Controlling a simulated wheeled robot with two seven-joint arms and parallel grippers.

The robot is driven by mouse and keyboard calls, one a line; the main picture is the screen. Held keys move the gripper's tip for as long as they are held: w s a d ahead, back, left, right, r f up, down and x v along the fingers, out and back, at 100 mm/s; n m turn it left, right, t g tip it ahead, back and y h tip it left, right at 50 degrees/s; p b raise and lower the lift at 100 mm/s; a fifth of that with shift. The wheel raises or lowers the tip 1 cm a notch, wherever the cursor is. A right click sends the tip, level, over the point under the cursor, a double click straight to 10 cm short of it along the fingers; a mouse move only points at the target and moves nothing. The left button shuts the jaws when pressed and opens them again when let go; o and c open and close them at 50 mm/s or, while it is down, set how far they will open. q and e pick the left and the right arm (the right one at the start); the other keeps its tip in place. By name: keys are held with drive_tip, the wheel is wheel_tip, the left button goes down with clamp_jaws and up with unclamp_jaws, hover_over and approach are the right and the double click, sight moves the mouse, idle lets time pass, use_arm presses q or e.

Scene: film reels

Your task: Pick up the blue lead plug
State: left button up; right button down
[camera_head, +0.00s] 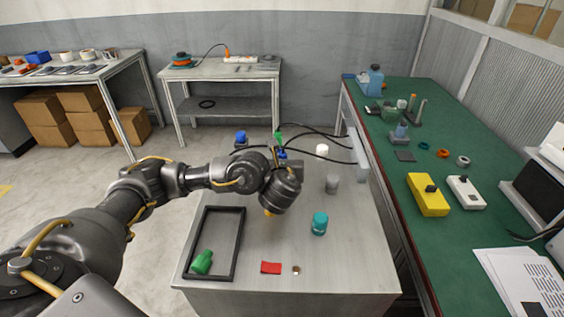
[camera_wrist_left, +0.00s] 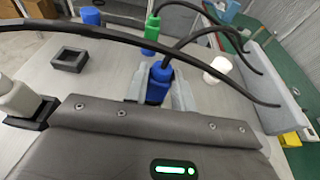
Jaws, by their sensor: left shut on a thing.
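The blue lead plug (camera_wrist_left: 158,84), with a black cable from its top, is upright between the fingers of my left gripper (camera_wrist_left: 160,92). The fingers are shut on it. In the head view the left gripper (camera_head: 286,160) is near the far part of the grey table, with the blue plug (camera_head: 282,153) showing just beyond my wrist, partly hidden. A green lead plug (camera_wrist_left: 152,30) with its own cable stands just behind it and also shows in the head view (camera_head: 278,136). I cannot tell whether the blue plug touches the table. My right gripper is not in view.
Black cables run to a grey box (camera_head: 357,152) at the table's right edge. A white cylinder (camera_wrist_left: 218,70) and a square dark holder (camera_wrist_left: 70,58) stand near. A teal cylinder (camera_head: 320,223), red piece (camera_head: 271,268) and black frame tray (camera_head: 238,240) with a green item (camera_head: 202,262) lie nearer.

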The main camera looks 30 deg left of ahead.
use_arm(q)
drive_tip(key=s+a+r+p, duration=0.6)
drive_tip(key=s+a+r, duration=0.2)
drive_tip(key=s+r, duration=0.3)
drive_tip(key=shift+s+r, duration=0.25)
drive_tip(key=shift+r, duration=0.35)
